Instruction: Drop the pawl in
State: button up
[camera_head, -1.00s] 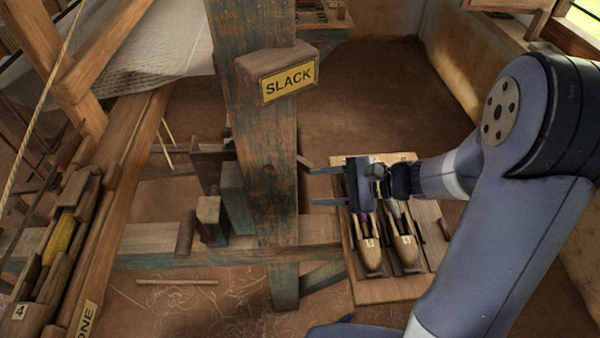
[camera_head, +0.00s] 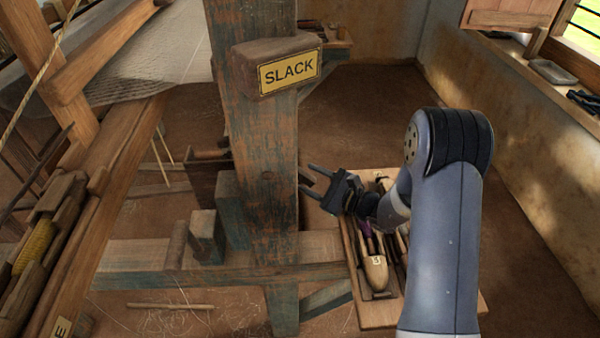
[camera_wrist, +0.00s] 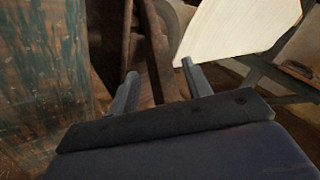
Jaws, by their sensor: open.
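My gripper (camera_head: 309,180) is open and empty, its fingers pointing left at the right edge of the blue-worn wooden post (camera_head: 262,150). In the wrist view my gripper (camera_wrist: 160,70) has its two fingertips apart. A dark, narrow wooden bar (camera_wrist: 155,50) stands beyond and between them; I cannot tell if it is the pawl. A pale rounded surface (camera_wrist: 235,30) lies beyond the right fingertip. The post's weathered side (camera_wrist: 40,70) fills the left of that view. A block with a yellow SLACK label (camera_head: 289,72) is on the post. In the head view the post hides what lies behind it.
A wooden tray (camera_head: 376,316) with shuttles, one a numbered shuttle (camera_head: 375,272), lies below my gripper. A lower beam (camera_head: 140,278) crosses left of the post. White cloth (camera_head: 165,60) stretches at the upper left. The floor behind the tray (camera_head: 355,120) is clear.

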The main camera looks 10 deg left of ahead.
aim_at(306, 176)
jog(key=shift+x, duration=1.9)
jog(key=shift+c, duration=0.5)
grip_shut()
